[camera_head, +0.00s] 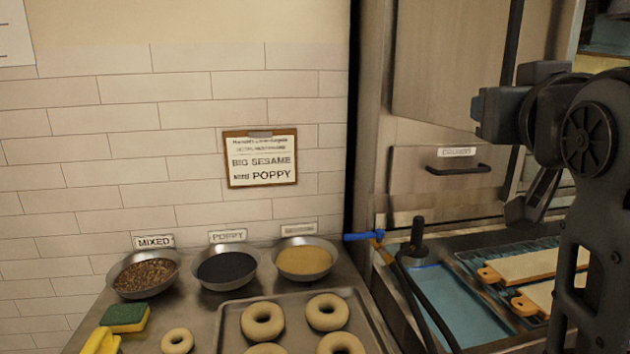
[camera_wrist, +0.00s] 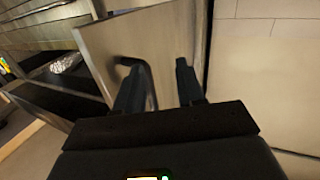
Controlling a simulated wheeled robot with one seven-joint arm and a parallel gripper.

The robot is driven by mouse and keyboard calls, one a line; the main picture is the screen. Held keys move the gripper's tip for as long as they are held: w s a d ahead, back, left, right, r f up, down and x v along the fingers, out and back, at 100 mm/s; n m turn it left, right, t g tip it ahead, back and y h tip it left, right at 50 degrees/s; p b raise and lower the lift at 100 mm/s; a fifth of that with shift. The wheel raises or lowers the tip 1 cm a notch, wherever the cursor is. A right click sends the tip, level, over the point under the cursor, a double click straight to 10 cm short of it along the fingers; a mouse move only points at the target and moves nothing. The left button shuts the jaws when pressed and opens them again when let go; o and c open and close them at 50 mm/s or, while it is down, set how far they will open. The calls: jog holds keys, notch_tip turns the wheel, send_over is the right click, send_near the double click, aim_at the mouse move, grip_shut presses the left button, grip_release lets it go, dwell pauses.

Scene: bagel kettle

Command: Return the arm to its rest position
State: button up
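My arm reaches in from the right edge of the head view, raised in front of the cabinet and above the sink area. In the wrist view my gripper (camera_wrist: 161,84) has its two dark fingers spread apart, with nothing between them. A pale panel with a dark handle (camera_wrist: 134,66) shows behind the fingers, and they appear clear of it. In the head view the fingers are hard to make out against the arm.
A drawer with a dark handle (camera_head: 462,169) is left of my arm. At lower left stand the mixed (camera_head: 145,275), poppy (camera_head: 226,269) and sesame (camera_head: 304,261) bowls and a bagel tray (camera_head: 292,301).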

jog(key=s+a+f+n+y, duration=0.1)
jog(key=s+f, duration=0.3)
jog(key=f, duration=0.6)
jog(key=s+f+n+g+y, duration=0.1)
jog(key=s+f, duration=0.3)
jog(key=f, duration=0.5)
jog(key=s+a+f+y, duration=0.1)
jog(key=s+f, duration=0.3)
jog(key=f, duration=0.6)
jog(key=s+f, duration=0.3)
jog(key=s, duration=1.2)
jog(key=s+f+g+y, duration=0.1)
jog(key=s+f, duration=0.2)
jog(key=s, duration=1.1)
jog(key=shift+s+d+f, duration=0.4)
jog(key=shift+d, duration=0.1)
